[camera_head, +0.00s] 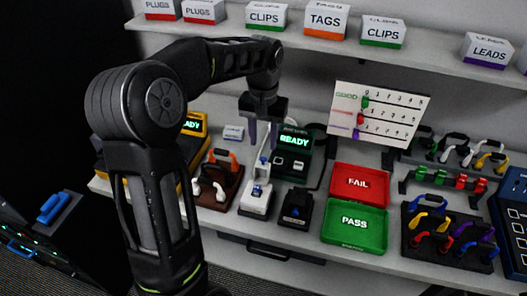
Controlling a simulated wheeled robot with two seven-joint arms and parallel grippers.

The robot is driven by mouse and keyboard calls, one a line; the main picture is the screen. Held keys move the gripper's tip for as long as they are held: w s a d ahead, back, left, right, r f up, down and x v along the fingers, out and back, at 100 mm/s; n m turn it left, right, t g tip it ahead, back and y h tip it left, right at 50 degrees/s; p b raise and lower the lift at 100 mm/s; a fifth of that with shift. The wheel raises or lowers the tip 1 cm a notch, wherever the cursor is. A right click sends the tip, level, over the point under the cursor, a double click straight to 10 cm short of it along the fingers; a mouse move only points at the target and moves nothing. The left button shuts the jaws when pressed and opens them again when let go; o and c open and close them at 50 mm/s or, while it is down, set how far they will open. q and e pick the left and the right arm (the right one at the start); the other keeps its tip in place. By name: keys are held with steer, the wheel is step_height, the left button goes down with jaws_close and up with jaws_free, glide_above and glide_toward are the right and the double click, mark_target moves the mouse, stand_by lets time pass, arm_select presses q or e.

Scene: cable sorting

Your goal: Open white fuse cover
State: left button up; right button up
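My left gripper (264,143) points down above the bench, its two dark fingers spread apart. Below it stands a small white fuse unit (256,202) with a blue part on top. A slim white piece, seemingly its cover (262,166), rises from the unit toward the fingers and looks raised and tilted. Its upper end lies between or behind the fingertips; I cannot tell whether they touch it. My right gripper is not in view.
A black block (297,207) and a green READY box (294,147) stand right of the white unit. A brown unit (213,188) stands left. Red FAIL (360,168) and green PASS (358,243) trays lie further right. A shelf (300,41) with labelled boxes runs above.

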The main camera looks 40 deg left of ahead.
mark_target(263, 158)
arm_select(q)
step_height(263, 158, down, 6)
steer(key=shift+r+p, duration=0.1)
steer(key=shift+p, duration=0.45)
steer(key=shift+c, duration=0.5)
jaws_close()
stand_by(0.6)
